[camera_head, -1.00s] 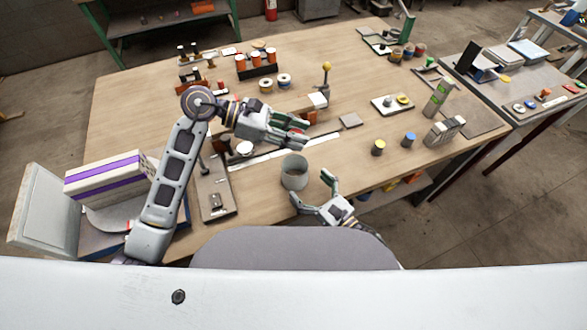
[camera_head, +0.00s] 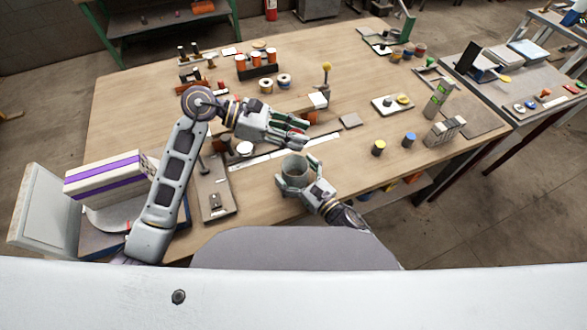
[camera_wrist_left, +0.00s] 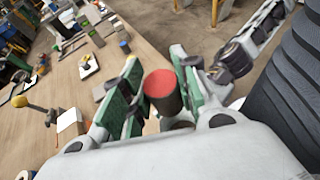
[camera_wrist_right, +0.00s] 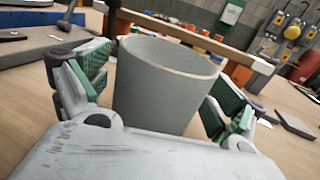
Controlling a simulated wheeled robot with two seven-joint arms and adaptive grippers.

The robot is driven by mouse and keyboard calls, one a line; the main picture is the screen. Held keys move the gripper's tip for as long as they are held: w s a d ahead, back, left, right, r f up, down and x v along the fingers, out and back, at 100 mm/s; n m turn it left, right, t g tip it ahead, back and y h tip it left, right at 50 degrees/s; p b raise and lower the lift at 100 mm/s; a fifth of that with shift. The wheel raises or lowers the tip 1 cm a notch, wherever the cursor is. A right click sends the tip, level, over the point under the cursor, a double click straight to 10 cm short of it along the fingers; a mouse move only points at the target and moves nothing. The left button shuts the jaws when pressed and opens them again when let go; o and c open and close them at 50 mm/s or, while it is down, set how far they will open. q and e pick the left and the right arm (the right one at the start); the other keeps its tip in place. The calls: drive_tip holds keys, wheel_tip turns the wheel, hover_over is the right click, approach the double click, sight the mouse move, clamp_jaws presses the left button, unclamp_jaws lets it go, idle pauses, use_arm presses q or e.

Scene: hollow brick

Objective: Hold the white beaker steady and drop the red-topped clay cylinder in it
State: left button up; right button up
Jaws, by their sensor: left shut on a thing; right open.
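The beaker (camera_head: 294,168), pale grey-white, stands upright near the table's front edge. It fills the middle of the right wrist view (camera_wrist_right: 163,90). My right gripper (camera_head: 296,183) is open, with one finger on each side of the beaker; the left finger looks close and the right finger shows a small gap. The red-topped clay cylinder (camera_wrist_left: 162,88) is between the fingers of my left gripper (camera_wrist_left: 152,92), which is shut on it. In the head view my left gripper (camera_head: 299,130) is above and behind the beaker, and the cylinder is mostly hidden there.
A long pale strip (camera_head: 285,150) lies behind the beaker. A white block (camera_head: 318,101) with a yellow-knobbed post (camera_head: 326,75) stands farther back. Small yellow-topped (camera_head: 378,147) and blue-topped (camera_head: 408,140) cylinders stand to the right. The table between them and the beaker is clear.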

drive_tip(key=shift+w+a, duration=0.2)
drive_tip(key=shift+c, duration=0.4)
drive_tip(key=c, duration=1.3)
drive_tip(key=shift+o, duration=0.2)
use_arm(q)
drive_tip(key=shift+f, duration=0.1)
drive_tip(key=shift+f, duration=2.1)
drive_tip(key=o, duration=1.1)
